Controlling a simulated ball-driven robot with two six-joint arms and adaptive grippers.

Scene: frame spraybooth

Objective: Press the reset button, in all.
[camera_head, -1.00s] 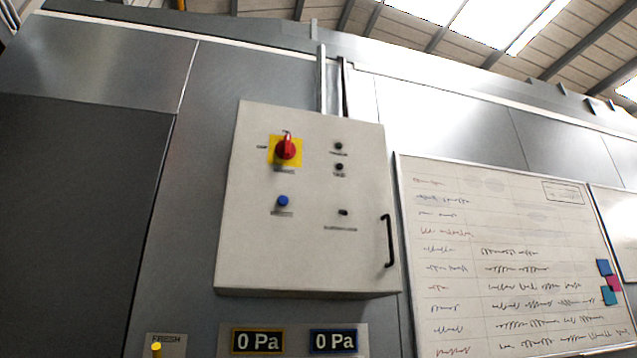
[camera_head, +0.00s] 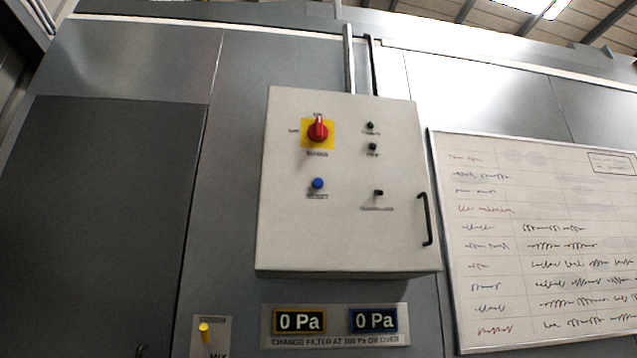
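A blue round button (camera_head: 317,183) sits on the front of a light grey control box (camera_head: 345,225), with a small label under it that looks like "RESET". Above it is a red rotary switch (camera_head: 318,129) on a yellow plate, its handle upright. To the right are two small dark round fittings, one above the other, and a small dark knob (camera_head: 378,193) lower down. Neither of my grippers shows in the head view.
The box has a black handle (camera_head: 425,219) on its right side. Below it, two displays (camera_head: 299,321) read 0 Pa. A yellow lever (camera_head: 204,333) is at lower left. A written whiteboard (camera_head: 545,240) hangs at right. A dark panel (camera_head: 90,210) is at left.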

